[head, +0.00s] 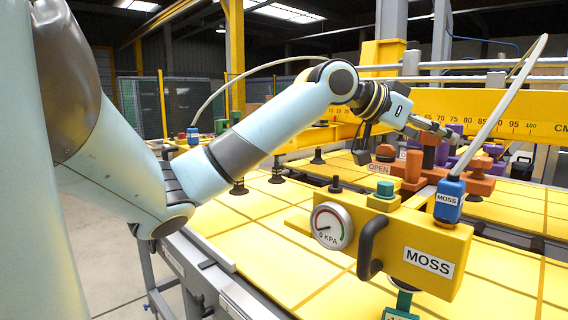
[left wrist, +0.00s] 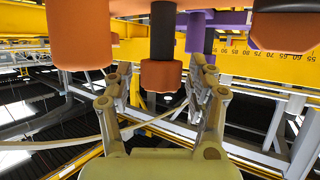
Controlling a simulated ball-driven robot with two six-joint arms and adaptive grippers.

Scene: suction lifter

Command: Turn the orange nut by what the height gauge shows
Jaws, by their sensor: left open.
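My left gripper (head: 432,128) is at the orange fittings behind the yellow MOSS unit. In the left wrist view its two fingers (left wrist: 160,88) are spread apart. An orange nut (left wrist: 160,76) on a dark rod shows between the fingertips, and I cannot tell whether they touch it. In the head view the gripper partly hides the orange parts there, so I cannot single out the nut. A yellow beam with a CM scale (head: 515,127) runs behind; its numbers also show in the left wrist view (left wrist: 295,58). I see no clear height reading. My right gripper is not in view.
The MOSS unit (head: 390,245) carries a round gauge (head: 331,226) marked 0 KPA, a dark handle (head: 371,248) and a blue hose plug (head: 449,199). An orange OPEN block (head: 379,169) stands close to the gripper. Yellow panels (head: 260,255) lie around the unit.

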